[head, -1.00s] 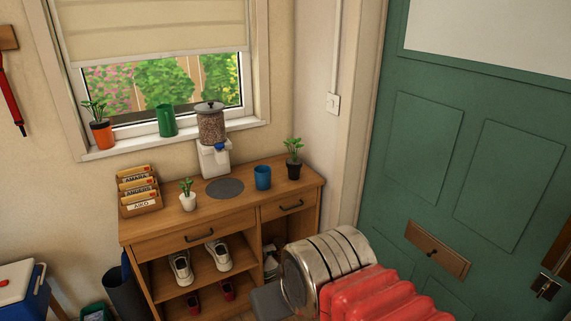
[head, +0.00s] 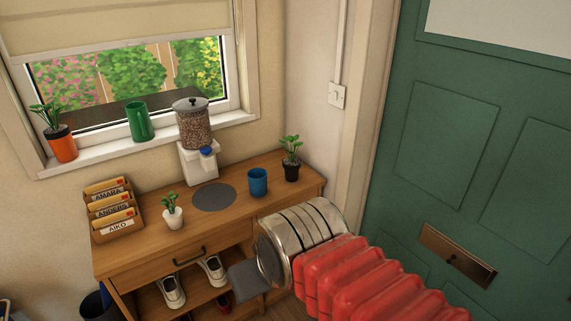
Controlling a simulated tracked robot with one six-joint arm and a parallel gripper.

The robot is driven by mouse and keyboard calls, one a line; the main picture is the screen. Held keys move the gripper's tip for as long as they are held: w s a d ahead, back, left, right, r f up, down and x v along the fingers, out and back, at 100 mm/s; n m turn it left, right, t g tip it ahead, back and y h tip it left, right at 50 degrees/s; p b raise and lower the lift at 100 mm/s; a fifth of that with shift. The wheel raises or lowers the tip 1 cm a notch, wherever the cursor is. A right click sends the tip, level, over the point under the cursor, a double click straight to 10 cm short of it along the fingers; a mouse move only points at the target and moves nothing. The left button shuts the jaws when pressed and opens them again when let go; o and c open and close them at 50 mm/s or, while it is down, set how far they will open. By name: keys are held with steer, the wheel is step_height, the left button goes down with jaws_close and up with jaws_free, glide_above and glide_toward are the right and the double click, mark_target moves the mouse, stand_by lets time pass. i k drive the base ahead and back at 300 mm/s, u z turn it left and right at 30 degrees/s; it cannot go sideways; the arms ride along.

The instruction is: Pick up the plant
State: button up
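Three potted plants show in the head view. A plant in a white pot (head: 173,217) stands at the front of the wooden cabinet top. A plant in a black pot (head: 291,165) stands at the cabinet's back right. A plant in an orange pot (head: 62,147) stands on the windowsill at left. My gripper (head: 246,281) shows only as a grey finger-like part beyond the metal wrist, in front of the cabinet and apart from the plants in the picture. Its other side is hidden, so its opening cannot be judged.
On the wooden cabinet (head: 141,260) are a letter rack (head: 116,220), a grey round mat (head: 214,198), a blue cup (head: 257,182) and a dispenser (head: 194,130). A green cup (head: 139,122) stands on the sill. Shoes (head: 173,291) sit below. A green door (head: 450,150) is at right.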

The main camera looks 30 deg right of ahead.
mark_target(291, 165)
steer(key=i, duration=0.5)
steer(key=z, duration=1.85)
steer(key=i, duration=0.5)
steer(key=u, duration=0.85)
